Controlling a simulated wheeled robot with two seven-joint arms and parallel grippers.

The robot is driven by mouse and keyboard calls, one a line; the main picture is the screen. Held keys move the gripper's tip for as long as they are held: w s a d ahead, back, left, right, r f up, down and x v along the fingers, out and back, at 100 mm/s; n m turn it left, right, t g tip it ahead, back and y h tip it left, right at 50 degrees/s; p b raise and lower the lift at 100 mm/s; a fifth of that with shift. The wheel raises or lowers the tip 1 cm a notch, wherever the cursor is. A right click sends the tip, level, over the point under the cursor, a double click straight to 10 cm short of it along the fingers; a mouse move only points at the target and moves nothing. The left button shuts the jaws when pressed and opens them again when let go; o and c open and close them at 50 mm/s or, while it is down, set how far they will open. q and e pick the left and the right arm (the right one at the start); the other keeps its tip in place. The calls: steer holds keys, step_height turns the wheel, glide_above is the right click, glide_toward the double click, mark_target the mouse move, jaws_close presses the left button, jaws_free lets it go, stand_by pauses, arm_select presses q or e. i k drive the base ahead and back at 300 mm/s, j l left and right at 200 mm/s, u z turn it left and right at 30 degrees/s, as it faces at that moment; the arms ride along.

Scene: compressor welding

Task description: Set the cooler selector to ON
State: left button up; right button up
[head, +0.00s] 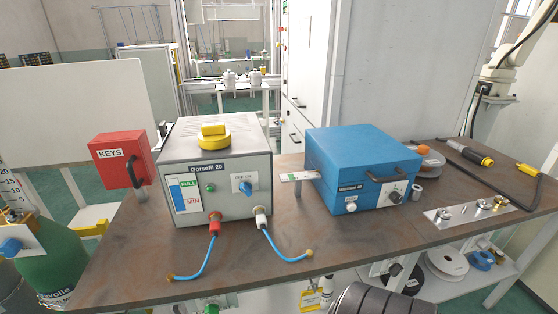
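The cooler looks to be the grey box (183,146) labelled "Garsefil 20", standing on the brown bench. A blue selector knob (246,188) is at the right of its front face, below a small white label (241,176) whose text is too small to read surely. The knob's pointing direction is too small to tell. A green round indicator (211,188) sits left of the knob, beside a level gauge (187,194) marked FULL and MIN. Neither of my grippers is in view.
A yellow cap (213,138) tops the grey box. Blue hoses (208,258) run from its front across the bench (130,270). A red KEYS box (122,160) stands left; a blue welding unit (362,152) stands right. A green cylinder (50,262) is at far left.

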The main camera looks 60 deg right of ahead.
mark_target(245, 187)
steer(key=l+z, duration=0.1)
steer(key=z, duration=1.35)
steer(key=i+j, duration=0.05)
